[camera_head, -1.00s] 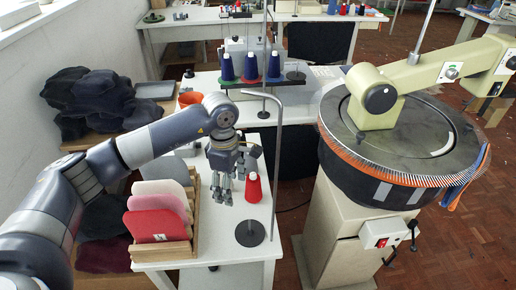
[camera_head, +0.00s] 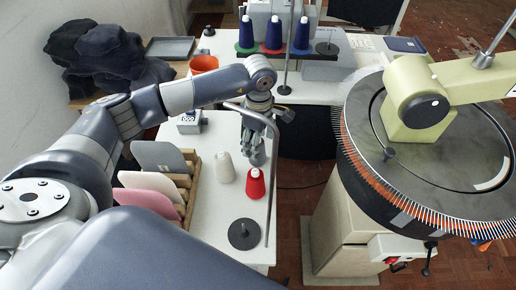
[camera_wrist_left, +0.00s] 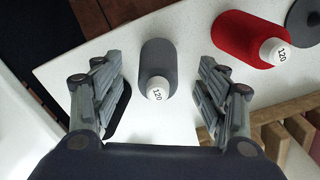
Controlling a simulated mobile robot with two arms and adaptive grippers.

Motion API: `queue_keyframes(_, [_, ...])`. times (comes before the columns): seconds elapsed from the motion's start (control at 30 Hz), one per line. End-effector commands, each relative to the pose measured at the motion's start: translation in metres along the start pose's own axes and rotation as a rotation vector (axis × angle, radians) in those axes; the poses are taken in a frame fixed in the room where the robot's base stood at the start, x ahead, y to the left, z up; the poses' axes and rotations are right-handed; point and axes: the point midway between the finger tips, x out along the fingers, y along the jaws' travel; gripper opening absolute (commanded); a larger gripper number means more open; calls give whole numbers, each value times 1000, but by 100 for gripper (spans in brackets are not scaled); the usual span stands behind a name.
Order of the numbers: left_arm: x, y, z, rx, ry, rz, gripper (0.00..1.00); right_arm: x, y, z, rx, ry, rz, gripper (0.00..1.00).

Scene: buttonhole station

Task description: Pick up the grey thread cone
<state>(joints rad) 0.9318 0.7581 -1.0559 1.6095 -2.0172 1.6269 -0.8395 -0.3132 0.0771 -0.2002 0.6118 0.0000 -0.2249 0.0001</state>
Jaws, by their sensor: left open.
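The grey thread cone (camera_wrist_left: 158,60) stands on the white table in the left wrist view, its pale top marked 120. It lies between the spread fingers of my left gripper (camera_wrist_left: 163,100), apart from both. In the head view my left gripper (camera_head: 254,152) is over the table, just beyond the red cone (camera_head: 255,184), and the grey cone cannot be made out behind it. The red cone also shows in the left wrist view (camera_wrist_left: 245,38), to the right of the grey one. My left gripper is open and empty. My right gripper is not in view.
A cream cone (camera_head: 226,168) stands left of the red one. A wooden rack (camera_head: 190,185) with padded boards stands left. The round machine (camera_head: 400,170) is right.

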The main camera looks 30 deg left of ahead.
Motion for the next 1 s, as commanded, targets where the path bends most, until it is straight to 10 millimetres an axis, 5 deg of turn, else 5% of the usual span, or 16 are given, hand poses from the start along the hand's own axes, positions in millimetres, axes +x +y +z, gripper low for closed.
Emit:
queue_keyframes(0.5, [56,0,-5,1,-1,-1,67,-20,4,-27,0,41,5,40])
queue_keyframes(0.77, [59,0,-5,2,-1,1,67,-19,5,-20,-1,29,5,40])
queue_keyframes(1.0, [59,0,-5,1,0,1,18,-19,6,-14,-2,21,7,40])
